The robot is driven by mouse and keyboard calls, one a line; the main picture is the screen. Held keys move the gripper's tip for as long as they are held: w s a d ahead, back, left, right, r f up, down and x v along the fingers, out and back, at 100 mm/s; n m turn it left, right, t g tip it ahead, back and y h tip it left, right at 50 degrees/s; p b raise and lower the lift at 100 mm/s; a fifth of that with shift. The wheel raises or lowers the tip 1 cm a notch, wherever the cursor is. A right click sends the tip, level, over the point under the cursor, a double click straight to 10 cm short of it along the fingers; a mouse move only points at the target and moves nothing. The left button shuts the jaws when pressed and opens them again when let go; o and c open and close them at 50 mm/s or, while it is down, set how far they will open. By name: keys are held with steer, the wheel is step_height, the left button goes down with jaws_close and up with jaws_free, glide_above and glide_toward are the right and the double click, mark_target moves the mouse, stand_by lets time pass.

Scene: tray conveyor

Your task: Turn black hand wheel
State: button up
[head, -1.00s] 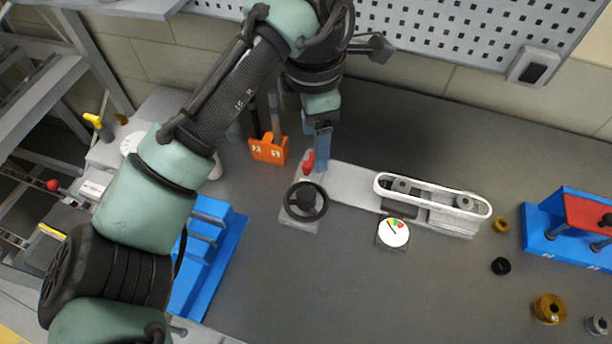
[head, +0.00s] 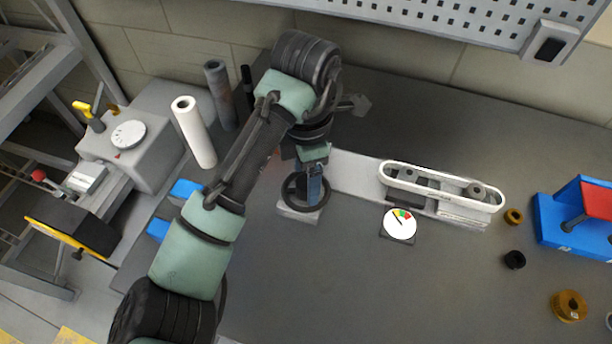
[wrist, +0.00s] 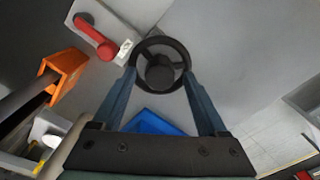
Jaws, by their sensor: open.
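The black hand wheel (head: 296,190) sits on a light grey block at the left end of the conveyor unit, partly hidden by my gripper in the head view. In the wrist view the wheel (wrist: 160,50) shows its rim, spokes and round hub, between and just beyond my fingertips. My gripper (wrist: 159,72) is open, with one blue-grey finger on each side of the wheel's near rim. In the head view my gripper (head: 314,200) is over the wheel's right side. I cannot tell whether the fingers touch the rim.
A red handle (wrist: 95,38) stands close beside the wheel, and an orange block (wrist: 66,72) is left of it. The white belt loop (head: 440,187) and a dial gauge (head: 399,224) are to the right. Bare grey bench lies in front.

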jaws_close()
stand_by(0.4)
steer(key=p, duration=0.3)
steer(key=shift+r+m, duration=0.3)
